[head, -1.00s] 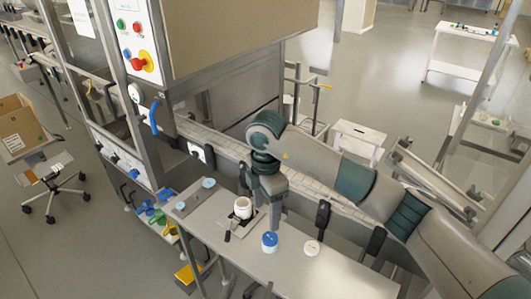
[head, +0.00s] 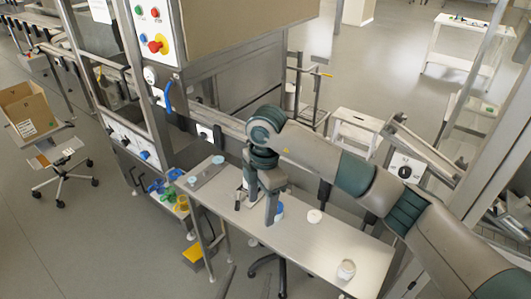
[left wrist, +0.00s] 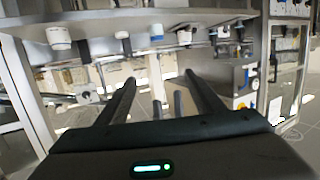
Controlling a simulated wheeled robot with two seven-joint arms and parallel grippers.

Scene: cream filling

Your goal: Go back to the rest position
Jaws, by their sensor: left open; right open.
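My right gripper (head: 261,207) hangs over the left half of the steel worktable (head: 327,250) in the head view. It points down, open, with nothing seen between its fingers. A blue-lidded jar (head: 280,211) is partly hidden behind one finger. A white container (head: 243,187) is mostly hidden behind the other. My left gripper (head: 247,285) shows only as dark fingertips at the bottom edge, in front of the table. In the left wrist view the left gripper (left wrist: 162,88) has its fingers wide apart and is empty.
A white lid (head: 314,216) and a pale jar (head: 346,270) stand on the table's right part. Blue discs (head: 218,160) lie at its left end. Coloured items (head: 165,187) sit on a lower shelf beside the machine. A cardboard box (head: 28,113) is at far left.

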